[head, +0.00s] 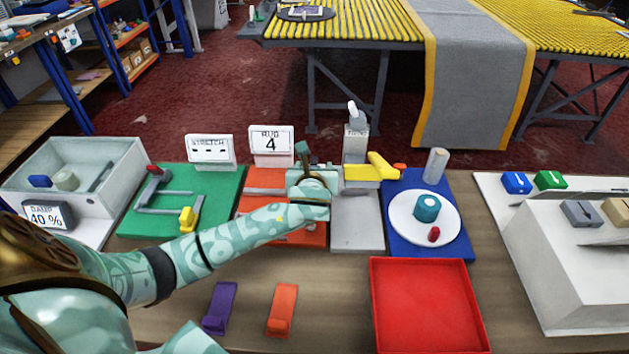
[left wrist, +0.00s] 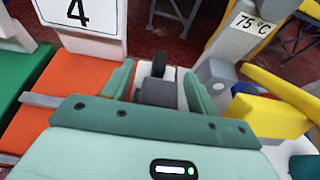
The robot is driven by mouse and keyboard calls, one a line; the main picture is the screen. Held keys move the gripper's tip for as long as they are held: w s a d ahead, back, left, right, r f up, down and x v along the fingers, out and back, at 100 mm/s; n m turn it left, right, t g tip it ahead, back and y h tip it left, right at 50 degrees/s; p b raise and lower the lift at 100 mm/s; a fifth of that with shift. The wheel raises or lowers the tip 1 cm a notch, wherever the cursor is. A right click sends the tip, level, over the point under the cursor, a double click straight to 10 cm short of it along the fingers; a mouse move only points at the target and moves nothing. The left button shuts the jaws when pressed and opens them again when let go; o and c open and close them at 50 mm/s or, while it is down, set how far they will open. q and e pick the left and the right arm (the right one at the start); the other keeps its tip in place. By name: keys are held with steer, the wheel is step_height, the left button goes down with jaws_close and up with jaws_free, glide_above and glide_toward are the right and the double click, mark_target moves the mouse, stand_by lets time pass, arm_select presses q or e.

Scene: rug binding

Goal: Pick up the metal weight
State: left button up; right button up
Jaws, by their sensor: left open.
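A dark grey block with a black upright part, which looks like the metal weight (left wrist: 158,92), shows between my fingers in the left wrist view. My left gripper (left wrist: 165,88) is open, with one finger on each side of the block; I cannot tell whether either finger touches it. In the head view my left gripper (head: 311,163) is over the back of the work table, between the orange mat (head: 262,178) and the grey mat (head: 357,222). There the gripper and arm hide most or all of the weight. My right gripper is not in view.
A sign with "4" (head: 271,142) stands behind the orange mat. A grey post (head: 355,145) and a yellow tool (head: 370,171) are close on the right. A blue mat (head: 398,235) with a white plate (head: 449,229) lies further right. The red tray (head: 427,310) is empty.

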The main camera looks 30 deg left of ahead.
arm_select(q)
steer(key=shift+r, duration=0.1)
jaws_close()
